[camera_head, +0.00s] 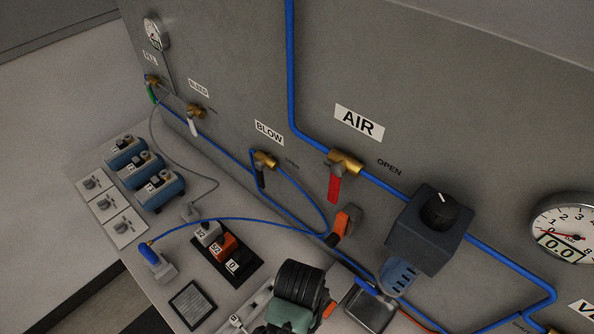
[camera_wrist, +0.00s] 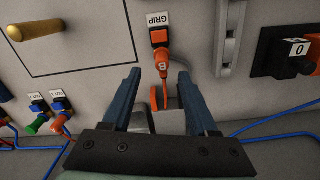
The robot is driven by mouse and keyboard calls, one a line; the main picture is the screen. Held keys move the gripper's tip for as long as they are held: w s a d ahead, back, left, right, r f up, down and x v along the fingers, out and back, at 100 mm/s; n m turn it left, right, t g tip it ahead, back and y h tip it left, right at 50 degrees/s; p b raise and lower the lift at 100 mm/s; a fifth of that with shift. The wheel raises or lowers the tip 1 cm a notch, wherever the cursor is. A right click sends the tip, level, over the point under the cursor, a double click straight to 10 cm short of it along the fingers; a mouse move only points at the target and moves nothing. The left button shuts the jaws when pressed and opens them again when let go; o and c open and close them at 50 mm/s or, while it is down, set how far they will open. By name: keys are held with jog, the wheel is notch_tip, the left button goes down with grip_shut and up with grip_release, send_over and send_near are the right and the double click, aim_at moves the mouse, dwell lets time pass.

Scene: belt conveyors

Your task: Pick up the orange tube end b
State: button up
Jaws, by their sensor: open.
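The orange tube end b (camera_wrist: 161,66) shows in the upper middle of the wrist view, with a white B mark on it. It sits just below an orange fitting under a white GRIP label (camera_wrist: 157,18). I cannot make out the B mark in the head view.
In the wrist view, a grey bar (camera_wrist: 229,40) stands right of the tube end, and a black block with a 0 label (camera_wrist: 297,48) lies farther right. Blue tubes and coloured connectors (camera_wrist: 38,123) are at left. The head view shows a panel with a red-handled AIR valve (camera_head: 334,188).

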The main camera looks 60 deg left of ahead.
jog(key=shift+s+a+f+p, duration=0.1)
jog(key=shift+f+p, duration=0.25)
jog(key=shift+f, duration=1)
jog(key=shift+s+a+f+p, duration=0.1)
jog(key=shift+f+p, duration=0.2)
jog(key=shift+f, duration=1)
